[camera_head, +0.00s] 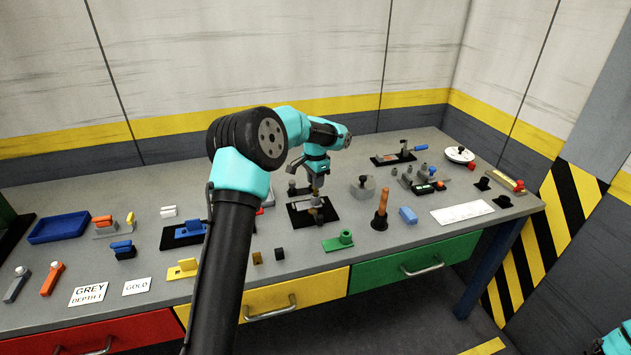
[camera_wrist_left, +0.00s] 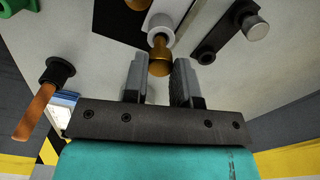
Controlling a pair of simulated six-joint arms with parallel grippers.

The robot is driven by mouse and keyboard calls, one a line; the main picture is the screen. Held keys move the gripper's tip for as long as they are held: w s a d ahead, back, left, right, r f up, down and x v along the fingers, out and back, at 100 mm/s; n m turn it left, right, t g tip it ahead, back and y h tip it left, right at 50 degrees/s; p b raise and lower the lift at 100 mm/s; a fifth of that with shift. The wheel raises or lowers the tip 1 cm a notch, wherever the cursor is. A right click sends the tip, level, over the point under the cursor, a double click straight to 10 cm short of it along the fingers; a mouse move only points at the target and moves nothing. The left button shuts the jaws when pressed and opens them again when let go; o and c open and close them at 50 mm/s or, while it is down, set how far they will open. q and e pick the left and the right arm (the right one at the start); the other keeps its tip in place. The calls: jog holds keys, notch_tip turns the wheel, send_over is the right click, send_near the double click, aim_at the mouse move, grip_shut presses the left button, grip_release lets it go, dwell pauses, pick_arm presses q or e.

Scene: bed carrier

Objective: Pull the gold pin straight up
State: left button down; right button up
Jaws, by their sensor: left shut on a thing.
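The gold pin (camera_wrist_left: 160,58) has a rounded brass-coloured knob and sits at a pale grey collar (camera_wrist_left: 161,28) in the left wrist view. My left gripper (camera_wrist_left: 158,72) is shut on the gold pin, with one grey finger on each side of the knob. In the head view my left gripper (camera_head: 316,184) points down over a small fixture on a black base plate (camera_head: 298,217). The pin's lower part is hidden, and I cannot tell how deep it sits. Only a teal bit of my right arm shows at the bottom right corner; its gripper is out of view.
A grey weight-like block (camera_head: 362,187) is close by. A green part (camera_head: 339,241) lies in front.

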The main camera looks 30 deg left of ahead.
pick_arm(q)
jog(key=shift+r, duration=0.15)
jog(key=shift+r, duration=0.8)
jog(key=shift+d, duration=0.1)
